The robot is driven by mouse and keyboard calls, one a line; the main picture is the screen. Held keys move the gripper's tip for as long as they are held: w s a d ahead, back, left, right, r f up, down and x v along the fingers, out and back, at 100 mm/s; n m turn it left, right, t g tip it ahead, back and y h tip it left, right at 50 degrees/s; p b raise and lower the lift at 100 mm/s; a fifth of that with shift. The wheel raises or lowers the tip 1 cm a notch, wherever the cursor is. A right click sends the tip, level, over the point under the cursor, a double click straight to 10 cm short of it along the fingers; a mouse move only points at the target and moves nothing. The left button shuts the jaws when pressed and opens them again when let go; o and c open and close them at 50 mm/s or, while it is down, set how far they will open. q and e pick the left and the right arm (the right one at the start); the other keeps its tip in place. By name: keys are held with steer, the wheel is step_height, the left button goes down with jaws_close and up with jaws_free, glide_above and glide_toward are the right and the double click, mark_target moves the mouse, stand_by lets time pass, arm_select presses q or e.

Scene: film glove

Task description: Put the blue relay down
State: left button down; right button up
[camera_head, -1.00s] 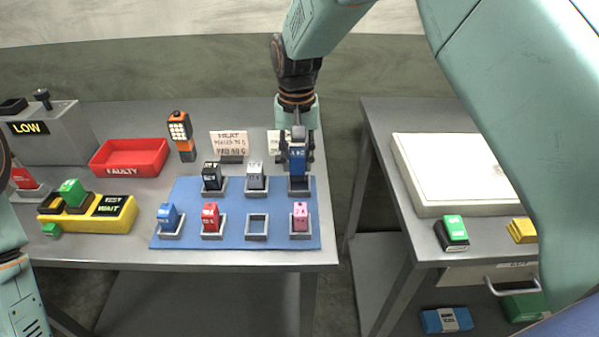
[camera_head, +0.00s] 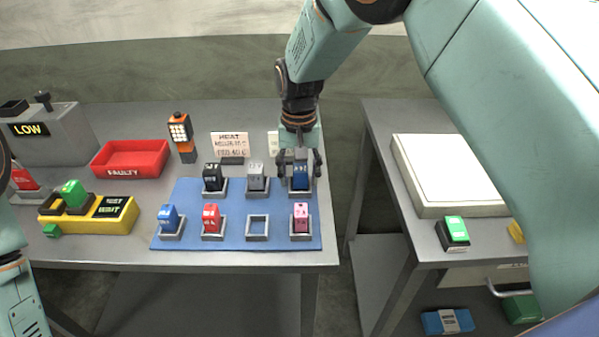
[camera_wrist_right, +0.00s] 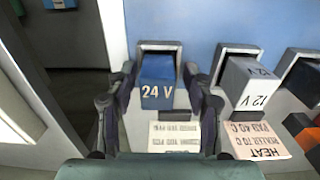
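The blue relay (camera_head: 300,179) stands upright in the back-right socket of the blue mat (camera_head: 184,198). In the right wrist view the blue relay (camera_wrist_right: 158,80) reads "24 V" and its far end sits within the grey socket frame (camera_wrist_right: 160,46). My right gripper (camera_head: 300,172) is open around it; in the right wrist view my right gripper's fingers (camera_wrist_right: 160,85) stand on both sides with gaps to the relay. My left gripper is not in view; only part of my left arm shows at the left edge.
Black (camera_head: 212,176), white (camera_head: 256,176), pink (camera_head: 301,216), red (camera_head: 211,217) and another blue relay (camera_head: 168,217) stand in neighbouring sockets. The front socket (camera_head: 257,227) is empty. A red tray (camera_head: 131,159) and yellow tester (camera_head: 118,219) are left. A second table (camera_head: 380,120) stands right.

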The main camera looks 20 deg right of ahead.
mark_target(299, 167)
steer(key=shift+w+d, duration=0.1)
steer(key=shift+d+r, duration=0.1)
steer(key=shift+r, duration=0.25)
step_height(299, 167, up, 12)
steer(key=shift+f+p, duration=0.25)
steer(key=shift+p, duration=0.1)
